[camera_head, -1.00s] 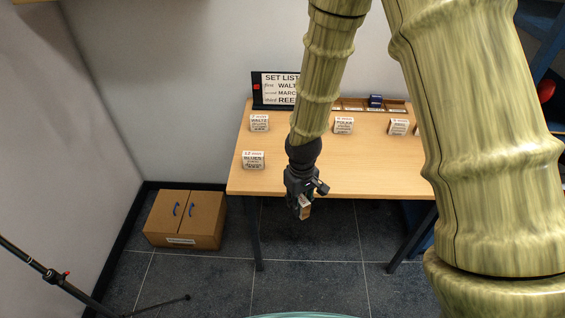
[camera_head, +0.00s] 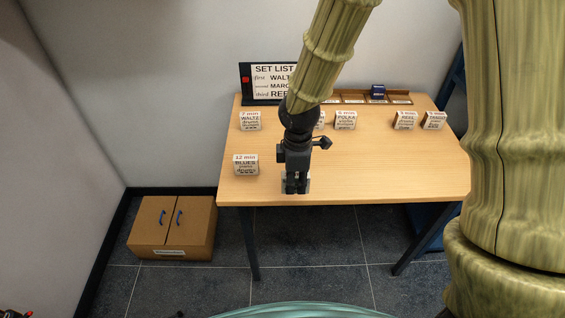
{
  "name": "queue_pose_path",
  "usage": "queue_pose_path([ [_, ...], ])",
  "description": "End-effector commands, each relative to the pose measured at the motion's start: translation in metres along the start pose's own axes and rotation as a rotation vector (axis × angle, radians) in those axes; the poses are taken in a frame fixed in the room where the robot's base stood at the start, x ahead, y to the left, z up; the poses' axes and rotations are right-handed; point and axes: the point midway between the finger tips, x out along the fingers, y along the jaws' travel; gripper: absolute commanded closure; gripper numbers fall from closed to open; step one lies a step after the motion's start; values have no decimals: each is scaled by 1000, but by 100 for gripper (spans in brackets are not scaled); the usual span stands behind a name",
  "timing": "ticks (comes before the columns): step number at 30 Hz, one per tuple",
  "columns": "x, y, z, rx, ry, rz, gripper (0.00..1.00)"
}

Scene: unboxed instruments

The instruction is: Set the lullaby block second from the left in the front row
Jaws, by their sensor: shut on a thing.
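My gripper (camera_head: 296,187) is over the front edge of the table (camera_head: 400,170), pointing down and shut on a small block (camera_head: 305,186). The fingers hide most of that block and no label on it can be read, so I cannot confirm that it is the lullaby block. The blues block (camera_head: 245,165) stands upright to the left of my gripper, alone at the front of the table. No label reading lullaby shows on the standing blocks.
Behind stand the waltz block (camera_head: 249,121), the polka block (camera_head: 345,121), a block partly hidden by my arm (camera_head: 319,121), the reel block (camera_head: 405,121) and the tango block (camera_head: 434,121). A set list sign (camera_head: 270,84) stands at the back. The front right of the table is clear.

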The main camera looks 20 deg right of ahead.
Motion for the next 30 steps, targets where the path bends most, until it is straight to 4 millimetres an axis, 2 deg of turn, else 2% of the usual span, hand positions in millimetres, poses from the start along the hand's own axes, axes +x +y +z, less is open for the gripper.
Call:
queue_pose_path([
  [6, 3, 44, -12, 0, 1, 0, 100],
  [15, 9, 96, -28, -2, 0, 0, 100],
  [18, 10, 105, -30, -2, -1, 0, 100],
  [23, 13, 109, -31, -2, -1, -1, 100],
  [30, 35, 108, -31, -2, -2, -2, 100],
])
